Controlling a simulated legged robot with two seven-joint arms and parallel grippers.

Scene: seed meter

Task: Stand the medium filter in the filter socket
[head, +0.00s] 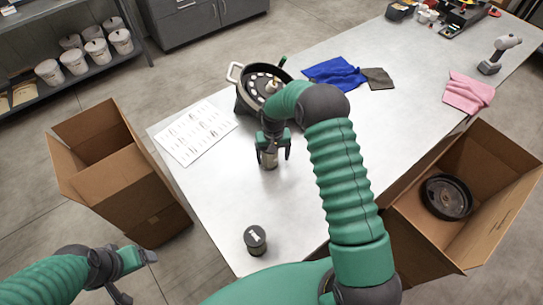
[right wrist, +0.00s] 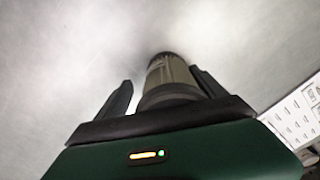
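A greyish metal cylinder (head: 269,161) stands upright on the table under my right gripper (head: 273,148). It looks like a filter, but I cannot tell its size class. In the right wrist view the cylinder (right wrist: 172,80) is between the open fingers of the right gripper (right wrist: 160,95), close to the right finger, with a gap at the left one. A short dark can (head: 256,241) with a white label on top stands near the table's front corner. My left gripper (head: 137,277) is open and empty, off the table at lower left. I cannot make out the filter socket.
A dark round pan-like device (head: 240,73) stands behind the right gripper, partly hidden by my arm. A printed sheet (head: 196,132) lies to its left. Blue cloth (head: 335,73) and pink cloth (head: 467,93) lie farther right. Cardboard boxes (head: 128,190) flank the table.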

